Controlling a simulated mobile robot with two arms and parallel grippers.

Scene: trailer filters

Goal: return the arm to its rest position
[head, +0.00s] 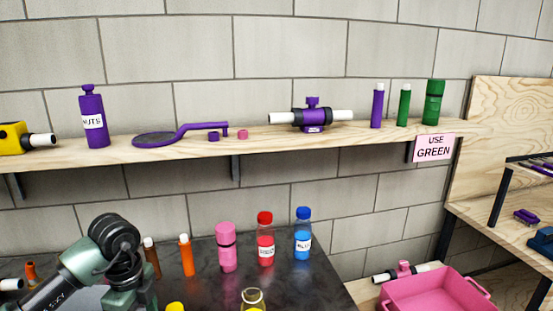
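My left arm (65,275) comes in at the lower left, over the dark counter. A dark rounded joint (115,235) and a greenish link show, but no fingers can be made out. Its gripper is out of view or hidden behind the arm. My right arm and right gripper do not show. The arm partly covers the left part of the counter, near a brown tube (151,258) and an orange tube (186,256).
On the dark counter (205,285) stand a pink canister (226,248), a red bottle (265,240) and a blue bottle (303,235). Above runs a wooden shelf (270,140) with purple and green items. A pink bin (430,290) sits at the lower right.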

